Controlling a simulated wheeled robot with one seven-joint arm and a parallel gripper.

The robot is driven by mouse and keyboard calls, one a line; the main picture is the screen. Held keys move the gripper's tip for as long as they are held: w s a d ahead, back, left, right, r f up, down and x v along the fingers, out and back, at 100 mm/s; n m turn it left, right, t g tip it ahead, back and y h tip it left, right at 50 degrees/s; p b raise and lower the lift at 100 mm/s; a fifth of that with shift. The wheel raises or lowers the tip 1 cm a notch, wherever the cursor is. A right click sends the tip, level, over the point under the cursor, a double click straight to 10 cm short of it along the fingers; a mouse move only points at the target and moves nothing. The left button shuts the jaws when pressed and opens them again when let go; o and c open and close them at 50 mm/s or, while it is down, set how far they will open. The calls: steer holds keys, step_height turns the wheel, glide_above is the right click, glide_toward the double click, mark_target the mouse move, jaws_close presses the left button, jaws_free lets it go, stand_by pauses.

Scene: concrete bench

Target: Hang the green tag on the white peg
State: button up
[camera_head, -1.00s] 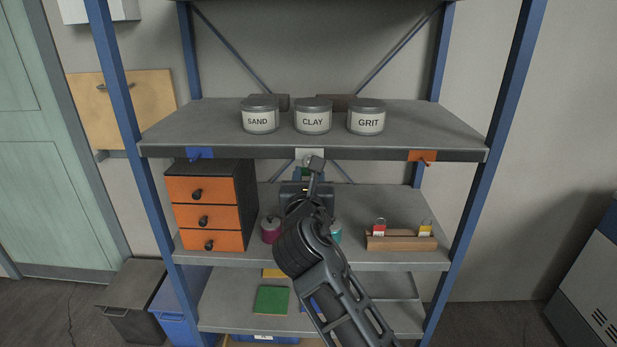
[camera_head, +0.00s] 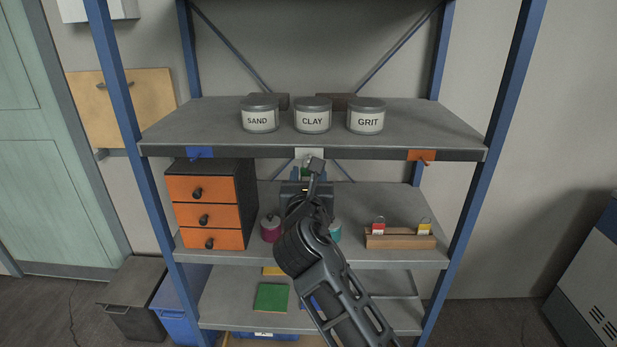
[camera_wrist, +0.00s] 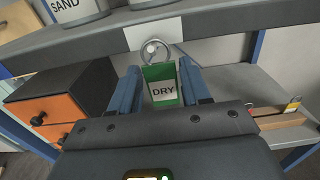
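The green tag (camera_wrist: 155,73), with a pale DRY label and a metal ring at its top, is between the two blue fingers of my gripper (camera_wrist: 162,88), which are shut on its sides. The white peg's plate (camera_wrist: 153,34) is on the front edge of the upper shelf; it also shows in the head view (camera_head: 309,153). The ring overlaps the lower part of this plate in the wrist view. I cannot tell whether the ring is around the peg or in front of it. In the head view my gripper (camera_head: 304,178) is just below the plate, and my arm hides most of the tag.
A blue peg (camera_head: 200,153) and an orange peg (camera_head: 422,156) flank the white one. Cans of sand, clay and grit stand above. An orange drawer unit (camera_head: 204,215) is at left below; a wooden rack (camera_head: 400,242) with red and yellow tags is at right.

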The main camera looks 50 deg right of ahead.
steer(key=o, duration=0.3)
steer(key=shift+o, duration=0.2)
steer(key=v, duration=0.7)
steer(key=shift+s+a+b, duration=0.25)
steer(key=shift+a+b, duration=0.1)
steer(key=shift+b, duration=0.1)
